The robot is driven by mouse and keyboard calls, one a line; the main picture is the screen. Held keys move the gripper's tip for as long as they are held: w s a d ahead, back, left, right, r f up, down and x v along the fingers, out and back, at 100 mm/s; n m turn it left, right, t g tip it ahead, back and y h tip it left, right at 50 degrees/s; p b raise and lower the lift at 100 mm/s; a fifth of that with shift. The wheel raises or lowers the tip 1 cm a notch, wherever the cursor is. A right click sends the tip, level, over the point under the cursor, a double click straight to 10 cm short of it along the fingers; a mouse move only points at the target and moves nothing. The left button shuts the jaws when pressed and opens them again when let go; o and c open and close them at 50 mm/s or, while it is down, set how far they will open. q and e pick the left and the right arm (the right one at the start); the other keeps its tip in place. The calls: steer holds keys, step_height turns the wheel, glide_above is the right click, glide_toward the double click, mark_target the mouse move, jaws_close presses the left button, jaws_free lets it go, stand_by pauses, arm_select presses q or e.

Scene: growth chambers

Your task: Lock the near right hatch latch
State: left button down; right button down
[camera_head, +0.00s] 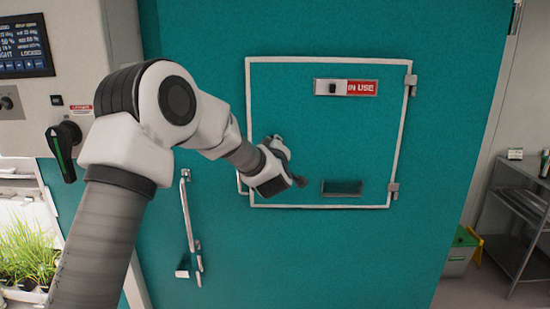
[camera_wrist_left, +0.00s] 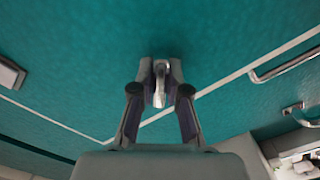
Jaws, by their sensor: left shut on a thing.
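The hatch (camera_head: 330,130) is a teal panel with a white frame, closed flush in a teal wall. My left gripper (camera_head: 290,176) is at its lower left part, in front of the panel. In the left wrist view, the fingers of my left gripper (camera_wrist_left: 160,90) are closed on a small pale metal latch (camera_wrist_left: 159,82), close to the white frame line. In the head view my gripper hides the latch. Whether the latch is locked cannot be told. My right gripper is in neither view.
The hatch has hinges (camera_head: 410,85) on its right edge, an IN USE slider sign (camera_head: 346,87) and a dark slot (camera_head: 342,188). A long door handle (camera_head: 187,225) stands below my left arm. A control panel (camera_head: 25,50) is at left, a metal cart (camera_head: 520,205) at right.

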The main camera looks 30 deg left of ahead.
arm_select(q)
steer(key=n+b, duration=0.6)
steer(key=b, duration=0.2)
steer(key=shift+b, duration=0.35)
steer(key=shift+r+n+b, duration=0.2)
steer(key=shift+n+b, duration=1.05)
steer(key=shift+n, duration=0.05)
steer(key=c, duration=1.2)
jaws_free()
steer(key=shift+c, duration=0.2)
steer(key=shift+o, duration=0.4)
steer(key=shift+a+f, duration=0.1)
steer(key=shift+a, duration=0.1)
steer(key=shift+s+d, duration=0.1)
